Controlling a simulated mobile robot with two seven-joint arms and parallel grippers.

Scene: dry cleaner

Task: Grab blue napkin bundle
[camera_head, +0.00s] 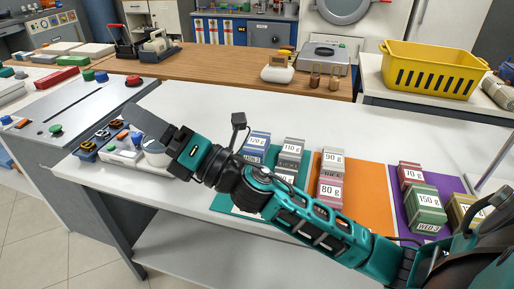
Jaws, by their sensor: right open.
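The blue napkin bundle (256,143), labelled "120 g", stands on the teal mat (226,203) on the white table. My right gripper (150,135) is open, at the left end of that arm, over the left side of the table. It is well to the left of the blue bundle and apart from it. Small items on the table lie just beyond and below its fingers. My left gripper is not in view.
Grey bundles (290,152) stand right of the blue one. A grey control panel (85,105) adjoins the left. The table's back strip is clear.

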